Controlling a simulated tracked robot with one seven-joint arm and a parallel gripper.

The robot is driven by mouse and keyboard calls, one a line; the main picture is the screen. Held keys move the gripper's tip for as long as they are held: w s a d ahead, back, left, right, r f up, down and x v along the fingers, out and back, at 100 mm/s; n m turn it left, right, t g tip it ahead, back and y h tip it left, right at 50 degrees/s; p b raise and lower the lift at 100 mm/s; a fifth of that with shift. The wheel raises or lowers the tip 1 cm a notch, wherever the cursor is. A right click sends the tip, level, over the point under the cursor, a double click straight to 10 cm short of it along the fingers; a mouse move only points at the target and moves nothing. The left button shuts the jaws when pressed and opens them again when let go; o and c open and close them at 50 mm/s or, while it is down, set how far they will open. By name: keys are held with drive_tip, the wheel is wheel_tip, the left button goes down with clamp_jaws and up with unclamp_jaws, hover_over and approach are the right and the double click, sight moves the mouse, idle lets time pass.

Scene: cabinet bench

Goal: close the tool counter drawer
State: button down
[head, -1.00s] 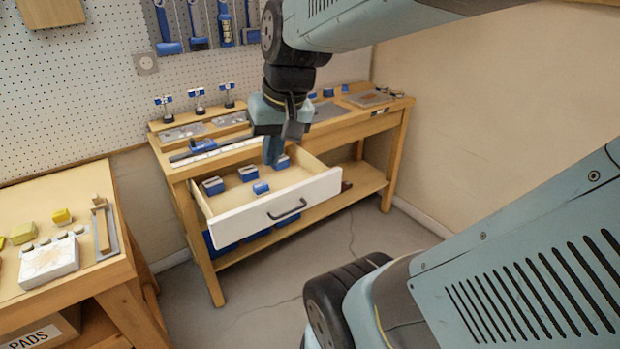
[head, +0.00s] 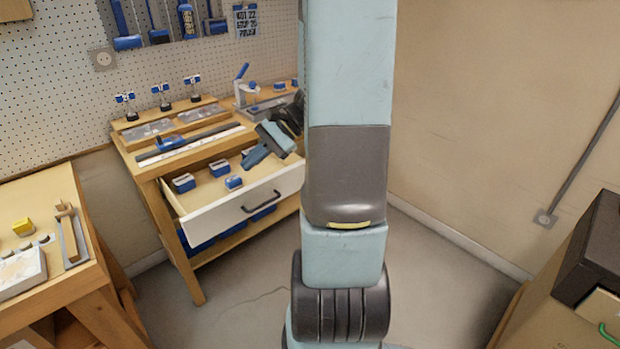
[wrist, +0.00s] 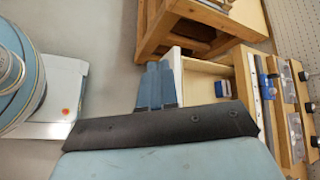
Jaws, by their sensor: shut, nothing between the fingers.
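The tool counter drawer stands pulled out of the wooden bench, its white front (head: 228,207) bearing a dark bar handle (head: 262,202). Several blue-and-white blocks lie inside it. My gripper (head: 250,160) is shut and empty, tilted down and left, and overlaps the drawer's right part in the head view. In the wrist view the closed fingers (wrist: 155,72) lie beside the outer side of the drawer front (wrist: 178,75), with the drawer's inside (wrist: 205,80) to their right. I cannot tell if they touch it. My arm hides the bench's right part in the head view.
The bench top (head: 150,168) carries a ruler, trays and small clamps. A second wooden table (head: 40,190) with a yellow block stands at left. A dark box (head: 590,255) stands at right. The floor before the drawer is clear.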

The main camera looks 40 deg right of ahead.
drive_tip(key=s+d+f+m+t+h, duration=0.1)
drive_tip(key=d+f+m+t+h, duration=0.4)
drive_tip(key=d+f+m+t, duration=0.55)
drive_tip(key=s+d+f+m+t+h, duration=0.1)
drive_tip(key=d+f+m+t+h, duration=0.4)
drive_tip(key=d+f+m, duration=1.15)
drive_tip(key=w+d+r+n, duration=0.1)
drive_tip(key=w+n, duration=0.3)
drive_tip(key=w, duration=0.9)
drive_tip(key=shift+d+r+n, duration=0.25)
drive_tip(key=shift+d+n, duration=0.05)
drive_tip(key=shift+d, duration=0.2)
drive_tip(key=shift+g, duration=0.25)
drive_tip(key=shift+d, duration=0.1)
